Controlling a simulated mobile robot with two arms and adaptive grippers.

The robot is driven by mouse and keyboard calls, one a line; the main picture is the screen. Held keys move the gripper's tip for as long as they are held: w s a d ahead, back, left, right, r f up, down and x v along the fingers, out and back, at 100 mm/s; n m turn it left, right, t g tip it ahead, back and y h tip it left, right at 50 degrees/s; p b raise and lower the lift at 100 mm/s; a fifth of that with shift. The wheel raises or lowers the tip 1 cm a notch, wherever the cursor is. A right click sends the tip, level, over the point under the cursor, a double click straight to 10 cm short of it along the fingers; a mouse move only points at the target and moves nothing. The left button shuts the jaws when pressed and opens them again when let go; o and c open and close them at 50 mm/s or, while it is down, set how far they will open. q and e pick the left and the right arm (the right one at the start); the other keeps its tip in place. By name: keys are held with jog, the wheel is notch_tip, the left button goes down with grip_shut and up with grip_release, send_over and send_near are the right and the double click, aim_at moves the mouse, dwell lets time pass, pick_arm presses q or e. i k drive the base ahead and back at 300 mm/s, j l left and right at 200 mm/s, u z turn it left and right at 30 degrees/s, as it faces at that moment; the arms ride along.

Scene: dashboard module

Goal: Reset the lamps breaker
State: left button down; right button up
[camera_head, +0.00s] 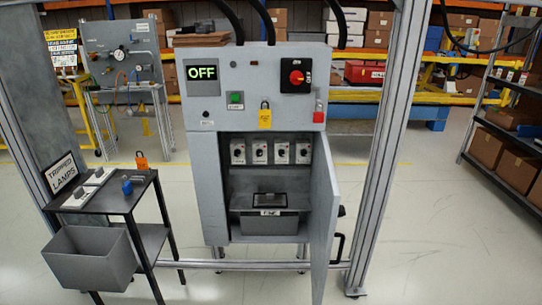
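A grey electrical cabinet (253,95) stands in the middle with its lower door (323,220) swung open to the right. Several white breakers with dark knobs (260,152) sit in a row inside it. Their labels are too small to read, so I cannot tell which is for the lamps. A sign (61,173) reading "TRIPPED: LAMPS" stands on the black side table at the left. The cabinet display (203,72) reads "OFF". A red and yellow rotary switch (296,77) is at the upper right, and a green button (235,99) is below the display. Neither gripper is in view.
The black side table (150,190) carries white devices (90,188), a blue item (127,186) and an orange padlock (141,160). A grey bin (88,262) is at its front. A yellow tag (265,118) hangs on the cabinet. Metal posts (392,130) flank the cabinet.

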aim_at(259, 151)
jog(key=i+j+u, duration=0.1)
jog(key=i+j, duration=0.15)
jog(key=i, duration=0.15)
jog(key=i+j+u, duration=0.1)
jog(key=i, duration=0.3)
jog(key=j, duration=0.1)
